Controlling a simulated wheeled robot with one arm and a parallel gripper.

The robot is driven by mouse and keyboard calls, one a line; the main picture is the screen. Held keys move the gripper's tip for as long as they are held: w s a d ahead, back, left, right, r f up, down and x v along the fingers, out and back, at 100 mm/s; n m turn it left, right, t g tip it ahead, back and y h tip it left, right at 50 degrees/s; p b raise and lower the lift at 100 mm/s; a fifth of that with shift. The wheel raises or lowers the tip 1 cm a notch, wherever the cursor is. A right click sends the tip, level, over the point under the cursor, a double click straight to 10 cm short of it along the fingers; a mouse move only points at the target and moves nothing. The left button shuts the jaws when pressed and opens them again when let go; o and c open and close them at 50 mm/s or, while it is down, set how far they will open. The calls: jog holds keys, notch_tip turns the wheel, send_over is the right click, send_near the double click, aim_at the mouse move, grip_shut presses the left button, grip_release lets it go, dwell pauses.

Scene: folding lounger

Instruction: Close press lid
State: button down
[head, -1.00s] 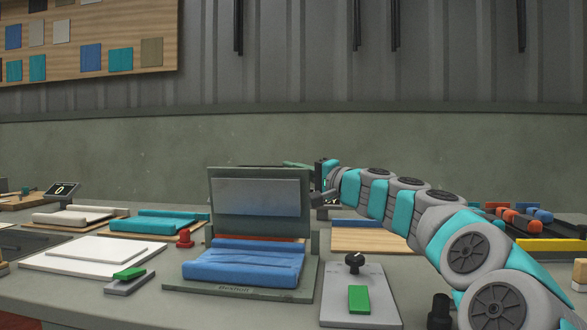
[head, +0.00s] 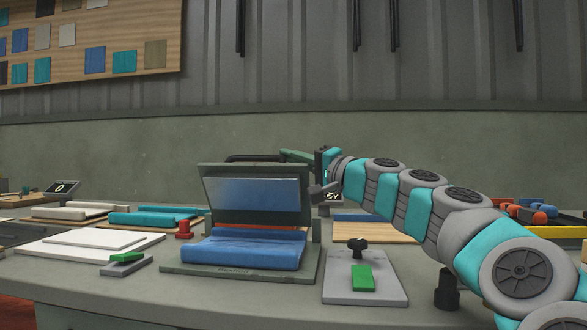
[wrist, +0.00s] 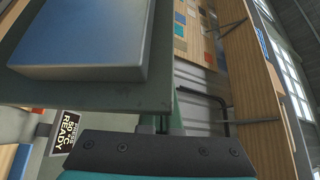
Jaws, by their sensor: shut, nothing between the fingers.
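The press has a grey-green lid (head: 212,205) with a lighter platen (head: 253,198). It is raised and leans forward over the base (head: 190,270). A folded blue cloth (head: 245,250) lies on the base. In the wrist view the lid's platen (wrist: 80,40) fills the upper left, close to the fingers.
A small screen (wrist: 67,133) reads "PRESS 50 °C READY". A grey plate with a black knob and green block (head: 363,278) stands right of the press. A red button (head: 184,229), white sheets (head: 90,242) and a teal roll (head: 155,218) lie left. A wooden board (head: 375,230) is behind right.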

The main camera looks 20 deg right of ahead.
aim_at(283, 168)
jog(key=shift+s+a+f+b, duration=0.4)
jog(key=shift+s+a, duration=0.1)
jog(key=shift+s, duration=0.25)
jog(key=shift+s+a+f+b, duration=0.4)
jog(key=shift+s+a, duration=0.1)
jog(key=shift+s, duration=0.3)
jog(key=shift+s+a+f+b, duration=0.4)
jog(key=shift+s+a, duration=0.1)
jog(key=shift+s, duration=0.25)
